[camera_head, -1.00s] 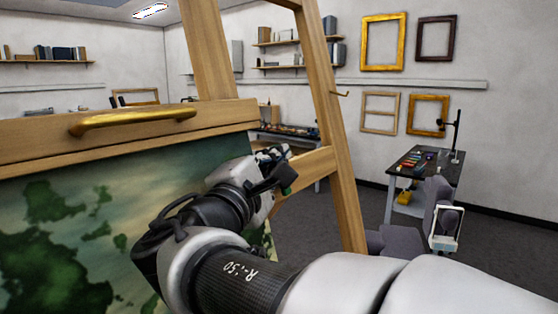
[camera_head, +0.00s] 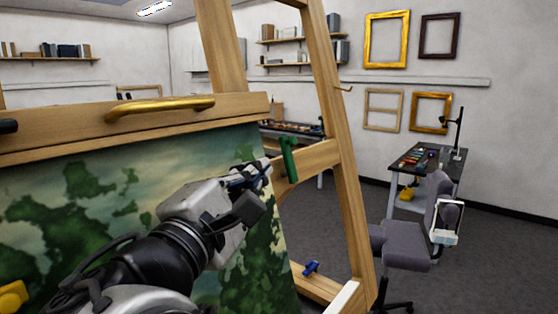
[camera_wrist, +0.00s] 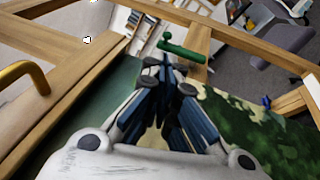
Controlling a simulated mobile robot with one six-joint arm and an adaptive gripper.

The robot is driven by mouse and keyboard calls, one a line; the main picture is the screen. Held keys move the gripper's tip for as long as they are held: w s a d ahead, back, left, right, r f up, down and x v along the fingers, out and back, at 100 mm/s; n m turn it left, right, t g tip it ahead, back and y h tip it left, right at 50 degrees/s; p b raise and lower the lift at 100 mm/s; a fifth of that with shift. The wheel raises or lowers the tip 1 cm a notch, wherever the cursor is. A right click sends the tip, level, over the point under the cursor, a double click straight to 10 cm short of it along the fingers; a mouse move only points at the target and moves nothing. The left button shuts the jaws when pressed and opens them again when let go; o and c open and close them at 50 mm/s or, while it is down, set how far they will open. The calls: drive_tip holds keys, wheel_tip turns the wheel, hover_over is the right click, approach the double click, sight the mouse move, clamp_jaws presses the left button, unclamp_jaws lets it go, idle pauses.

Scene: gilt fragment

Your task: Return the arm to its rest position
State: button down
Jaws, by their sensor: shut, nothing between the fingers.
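My gripper (camera_head: 256,174) is shut and empty, in front of the right part of a green landscape painting (camera_head: 95,215) on a wooden easel. In the wrist view my gripper (camera_wrist: 168,76) has its fingers drawn together, with the painting (camera_wrist: 240,125) beneath and beside them. A green lever-like fitting (camera_head: 289,160) is on the easel's side just beyond the fingertips. It also shows in the wrist view (camera_wrist: 182,51), seemingly apart from the fingers. My forearm comes up from the lower left of the head view.
A brass handle (camera_head: 160,108) sits on the easel's top bar (camera_head: 60,135). A blue knob (camera_head: 311,268) is on its lower bar. A grey chair (camera_head: 405,248) and a work table (camera_head: 425,160) stand to the right.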

drive_tip(key=s+d+f+m+g+h, duration=0.1)
drive_tip(key=s+d+f+m+g, duration=0.2)
drive_tip(key=d+f+g, duration=0.5)
drive_tip(key=s+d+f+m+g+h, duration=0.1)
drive_tip(key=s+d+f+m+g, duration=0.15)
drive_tip(key=d+f, duration=0.65)
drive_tip(key=s+d+f+m+g+y, duration=0.3)
drive_tip(key=s+d+f+m, duration=0.25)
drive_tip(key=s, duration=0.25)
drive_tip(key=s+a+f+m+y, duration=0.3)
drive_tip(key=s+f+m+y, duration=0.2)
drive_tip(key=s+f+m, duration=0.1)
drive_tip(key=shift+s+a+f+m+y, duration=0.3)
drive_tip(key=shift+a+f+m+y, duration=0.1)
drive_tip(key=shift+f, duration=0.1)
drive_tip(key=shift+g, duration=0.25)
